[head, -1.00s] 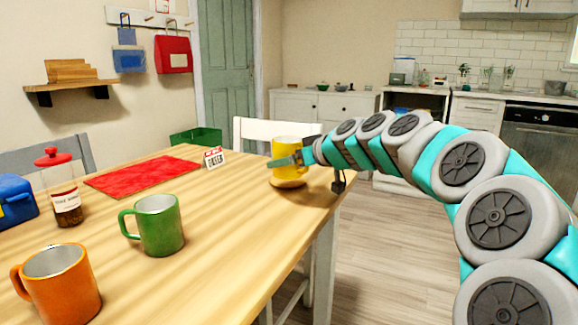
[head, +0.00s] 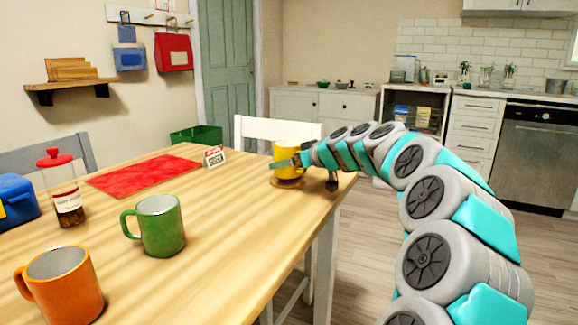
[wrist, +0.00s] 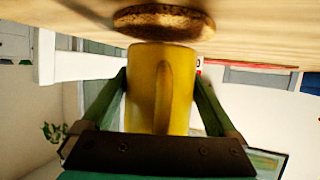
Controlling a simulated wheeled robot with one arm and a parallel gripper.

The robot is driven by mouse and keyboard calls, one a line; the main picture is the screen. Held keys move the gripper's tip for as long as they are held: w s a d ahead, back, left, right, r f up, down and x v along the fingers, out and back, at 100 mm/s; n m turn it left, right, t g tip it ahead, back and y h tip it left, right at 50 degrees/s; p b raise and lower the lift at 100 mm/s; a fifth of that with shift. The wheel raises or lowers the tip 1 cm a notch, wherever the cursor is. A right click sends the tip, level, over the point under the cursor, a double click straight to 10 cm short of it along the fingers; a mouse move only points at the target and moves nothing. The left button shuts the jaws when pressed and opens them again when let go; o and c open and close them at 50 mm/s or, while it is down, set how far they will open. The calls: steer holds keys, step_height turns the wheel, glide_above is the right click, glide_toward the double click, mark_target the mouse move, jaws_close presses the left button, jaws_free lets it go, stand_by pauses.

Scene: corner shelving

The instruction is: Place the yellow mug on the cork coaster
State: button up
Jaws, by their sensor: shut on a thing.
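The yellow mug (head: 287,155) is upright at the right end of the wooden table, over the round cork coaster (head: 288,184). My gripper (head: 290,162) is shut on the mug from the right side. In the wrist view, which is upside down, the fingers of my gripper (wrist: 160,88) stand on both sides of the mug (wrist: 148,85), and its handle faces the camera. The coaster (wrist: 165,20) lies right at the mug's base there. I cannot tell whether the base touches the coaster or hangs just above it.
A green mug (head: 162,228) and an orange mug (head: 65,288) stand nearer on the table (head: 225,215). A red mat (head: 145,175), a small sign (head: 214,157), a jar with a red lid (head: 66,195) and a blue box (head: 16,198) lie left. A white chair (head: 275,132) is behind.

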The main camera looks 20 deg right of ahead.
steer(key=shift+f, duration=0.55)
steer(key=shift+f, duration=0.2)
steer(key=o, duration=1.4)
steer(key=shift+r, duration=0.1)
steer(key=shift+r, duration=0.2)
steer(key=b+v, duration=0.1)
steer(key=v, duration=1.1)
steer(key=shift+d+f, duration=0.1)
steer(key=shift+f, duration=0.05)
